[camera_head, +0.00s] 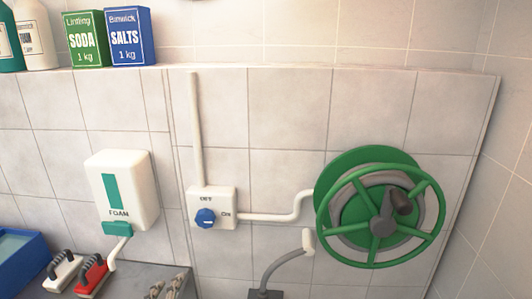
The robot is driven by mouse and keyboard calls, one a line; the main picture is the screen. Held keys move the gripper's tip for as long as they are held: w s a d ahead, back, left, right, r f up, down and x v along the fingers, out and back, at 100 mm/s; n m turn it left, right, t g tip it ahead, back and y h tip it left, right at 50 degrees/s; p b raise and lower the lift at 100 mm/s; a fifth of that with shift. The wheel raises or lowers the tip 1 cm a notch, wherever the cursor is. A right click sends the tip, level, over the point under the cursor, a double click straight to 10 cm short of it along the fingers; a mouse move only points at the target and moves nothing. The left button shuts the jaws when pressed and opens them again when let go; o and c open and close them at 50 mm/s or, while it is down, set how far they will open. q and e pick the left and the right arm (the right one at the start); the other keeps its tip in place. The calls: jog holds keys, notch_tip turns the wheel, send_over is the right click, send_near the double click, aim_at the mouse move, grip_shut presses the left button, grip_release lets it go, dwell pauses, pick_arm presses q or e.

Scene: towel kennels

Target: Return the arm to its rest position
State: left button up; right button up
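Neither of my arms nor my grippers shows in the head view. The view faces a tiled wall. A green hose reel (378,207) with a dark crank handle is mounted at the right. A white switch box (213,219) with a blue knob (206,217) is left of the reel, joined to it by a white pipe (265,217). A white foam dispenser (122,190) hangs further left.
A ledge above holds a green soda box (86,38), a blue salts box (129,36) and bottles (33,34). Below left are a blue basin (20,262), a white brush (64,271) and a red brush (92,275) on a grey top (140,273).

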pick_arm(q)
jog(key=s+d+f+n+g+h, duration=0.1)
jog(key=s+f+n+g, duration=0.5)
jog(key=s, duration=0.6)
jog(key=s+d+f+n+g+h, duration=0.1)
jog(key=s+f+n+g, duration=0.35)
jog(key=s+f, duration=0.6)
jog(key=s+f+g+b, duration=0.1)
jog(key=s+f+b, duration=0.1)
jog(key=f, duration=1.3)
jog(key=s+f+g+b, duration=0.1)
jog(key=s+f+b, duration=0.1)
jog(key=f, duration=1.3)
jog(key=s+a+f+b, duration=0.2)
jog(key=s+f, duration=1.4)
jog(key=shift+s+a+f+g, duration=0.3)
jog(key=shift+s+f+g, duration=0.05)
jog(key=shift+f+g, duration=0.1)
jog(key=shift+m, duration=0.25)
jog(key=shift+w, duration=0.1)
